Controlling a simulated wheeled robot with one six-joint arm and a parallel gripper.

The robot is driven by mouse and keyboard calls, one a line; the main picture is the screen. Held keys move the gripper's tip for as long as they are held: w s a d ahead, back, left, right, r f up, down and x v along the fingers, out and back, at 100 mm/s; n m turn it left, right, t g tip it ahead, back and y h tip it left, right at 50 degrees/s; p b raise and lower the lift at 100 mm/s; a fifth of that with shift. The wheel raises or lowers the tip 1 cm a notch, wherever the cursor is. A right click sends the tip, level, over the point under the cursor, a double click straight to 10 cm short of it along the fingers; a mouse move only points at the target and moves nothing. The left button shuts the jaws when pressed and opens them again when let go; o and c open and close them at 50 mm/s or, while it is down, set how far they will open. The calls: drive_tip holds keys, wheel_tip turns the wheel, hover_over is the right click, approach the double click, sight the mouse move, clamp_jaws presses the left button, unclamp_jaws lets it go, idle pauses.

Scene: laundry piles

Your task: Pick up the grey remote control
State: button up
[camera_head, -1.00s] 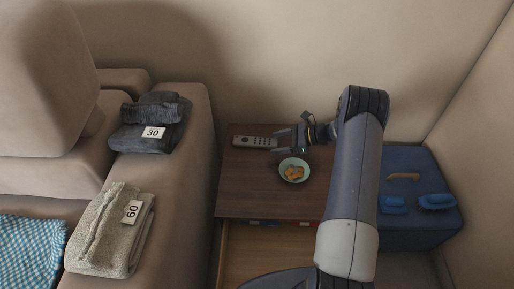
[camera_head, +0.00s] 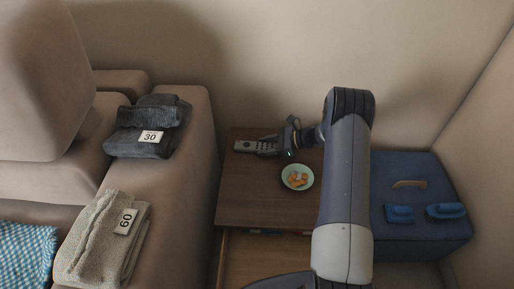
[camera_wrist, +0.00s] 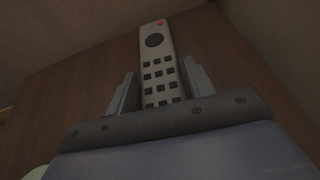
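The grey remote control (camera_head: 247,146) lies on the brown side table (camera_head: 244,196), near its back edge. In the wrist view the remote (camera_wrist: 157,62) shows a red button, a dark round pad and rows of dark square buttons. My gripper (camera_head: 267,146) is at the remote's right end. In the wrist view my gripper (camera_wrist: 159,82) is open, with one finger on each side of the remote and a gap visible beside it. The remote's near end is hidden behind the gripper body.
A pale green bowl with orange pieces (camera_head: 298,177) stands just in front of my gripper. A blue box (camera_head: 430,235) is right of the table. A sofa arm with a dark folded cloth marked 30 (camera_head: 148,127) and a beige one marked 60 (camera_head: 103,240) is left.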

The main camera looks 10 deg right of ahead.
drive_tip(key=c, duration=0.7)
